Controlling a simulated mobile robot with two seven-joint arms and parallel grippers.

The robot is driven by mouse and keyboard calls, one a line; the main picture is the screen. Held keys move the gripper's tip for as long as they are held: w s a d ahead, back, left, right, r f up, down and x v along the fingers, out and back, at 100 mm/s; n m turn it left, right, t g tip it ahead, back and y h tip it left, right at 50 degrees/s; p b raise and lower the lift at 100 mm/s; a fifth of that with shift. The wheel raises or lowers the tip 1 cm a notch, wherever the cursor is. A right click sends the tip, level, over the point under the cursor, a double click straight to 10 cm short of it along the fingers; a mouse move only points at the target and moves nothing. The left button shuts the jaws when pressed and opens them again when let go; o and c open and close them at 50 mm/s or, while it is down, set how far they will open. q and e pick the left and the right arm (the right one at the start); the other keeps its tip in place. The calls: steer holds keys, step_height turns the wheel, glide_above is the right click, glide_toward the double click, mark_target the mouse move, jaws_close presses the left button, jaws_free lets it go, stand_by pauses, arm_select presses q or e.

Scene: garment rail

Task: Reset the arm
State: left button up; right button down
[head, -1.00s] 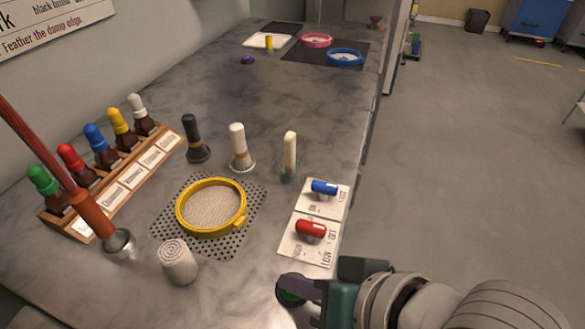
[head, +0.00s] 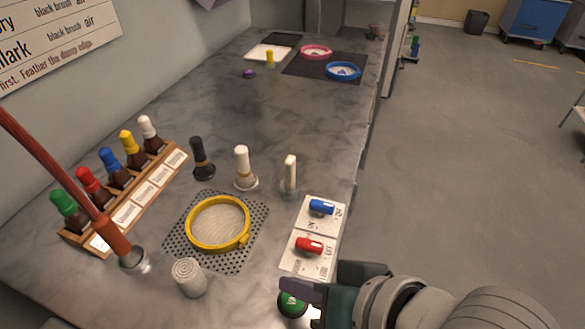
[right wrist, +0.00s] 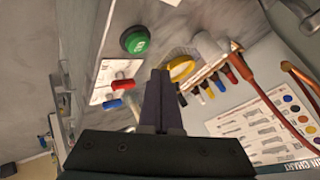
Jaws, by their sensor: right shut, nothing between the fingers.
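My right gripper (head: 284,284) is at the lower right of the head view, beside the table's near right edge. Its dark purple fingers are shut and hold nothing. They also show shut together in the right wrist view (right wrist: 161,76). A round green button (head: 292,304) shows just below the fingertips in the head view, partly covered. In the right wrist view the green button (right wrist: 135,40) is apart from the fingertips, up and to the left. My left gripper is not in view.
Red (head: 309,246) and blue (head: 321,207) switches sit on white plates nearby. A yellow ring (head: 217,246) lies on a perforated mat, with a rolled white cloth (head: 189,277), standing brushes (head: 245,168) and a bottle rack (head: 130,212) around it. Open floor (head: 470,180) lies right.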

step_height(320, 180, up, 2)
steer(key=shift+r+p, duration=0.1)
steer(key=shift+p, duration=0.6)
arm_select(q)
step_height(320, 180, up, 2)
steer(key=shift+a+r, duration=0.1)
arm_select(e)
steer(key=s+d+r+n+g+h+p, duration=0.1)
steer(key=s+d+r+h, duration=0.2)
steer(key=s+d+r, duration=0.45)
steer(key=s+d+r+g+h+p, duration=0.15)
steer(key=s+d+r+h, duration=0.3)
steer(key=d, duration=0.55)
arm_select(q)
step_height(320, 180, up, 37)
steer(key=p, duration=3.4)
arm_select(e)
step_height(320, 180, up, 33)
steer(key=shift+s+r+y, duration=0.15)
steer(key=shift+r+y, duration=0.05)
steer(key=shift+y, duration=0.25)
